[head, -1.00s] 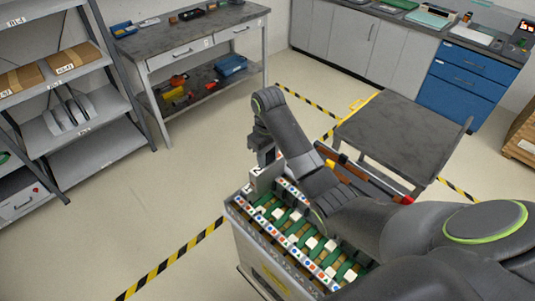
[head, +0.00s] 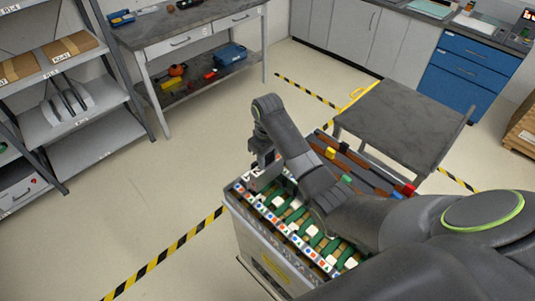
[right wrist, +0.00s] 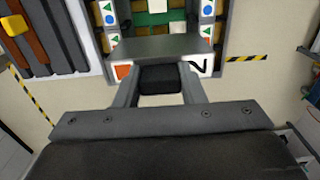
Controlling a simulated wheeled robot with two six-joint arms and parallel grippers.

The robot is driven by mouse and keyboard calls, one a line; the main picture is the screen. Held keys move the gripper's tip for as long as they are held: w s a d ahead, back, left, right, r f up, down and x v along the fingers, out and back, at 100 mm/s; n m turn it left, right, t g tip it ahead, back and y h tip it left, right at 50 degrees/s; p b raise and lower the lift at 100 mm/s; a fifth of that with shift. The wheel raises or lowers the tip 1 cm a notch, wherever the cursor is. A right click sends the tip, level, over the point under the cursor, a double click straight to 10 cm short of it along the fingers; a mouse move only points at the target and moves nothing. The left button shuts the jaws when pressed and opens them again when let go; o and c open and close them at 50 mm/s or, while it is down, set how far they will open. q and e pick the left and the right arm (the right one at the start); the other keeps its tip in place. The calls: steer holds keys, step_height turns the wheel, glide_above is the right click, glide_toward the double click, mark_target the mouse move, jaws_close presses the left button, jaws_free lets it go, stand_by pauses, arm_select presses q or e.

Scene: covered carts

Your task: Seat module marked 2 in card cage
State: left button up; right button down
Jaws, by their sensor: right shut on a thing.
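My right gripper (head: 264,158) is shut on a grey module (head: 256,171) at the far left end of the card cage (head: 238,222). In the right wrist view the module (right wrist: 160,46) lies across the fingers (right wrist: 160,80); its white label carries a dark 2 and an orange mark. The module's lower part is hidden behind the cage's near rail, and I cannot tell how deep it sits. The cage has two rails with coloured marks and green and white parts between them; the rails also show in the right wrist view (right wrist: 208,12). My left gripper is not in view.
A tray with brown strips and coloured blocks (head: 345,152) lies just behind the cage. A dark-topped cart (head: 400,122) stands beyond it. A workbench (head: 190,30) and shelves (head: 85,125) stand at the left. Open floor lies left of the cage, with striped tape (head: 165,262).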

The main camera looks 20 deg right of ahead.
mark_target(268, 172)
steer(key=shift+f+b, duration=1.4)
steer(key=shift+f, duration=2.25)
steer(key=c, duration=0.8)
jaws_free()
steer(key=shift+c, duration=0.2)
steer(key=shift+f, duration=0.1)
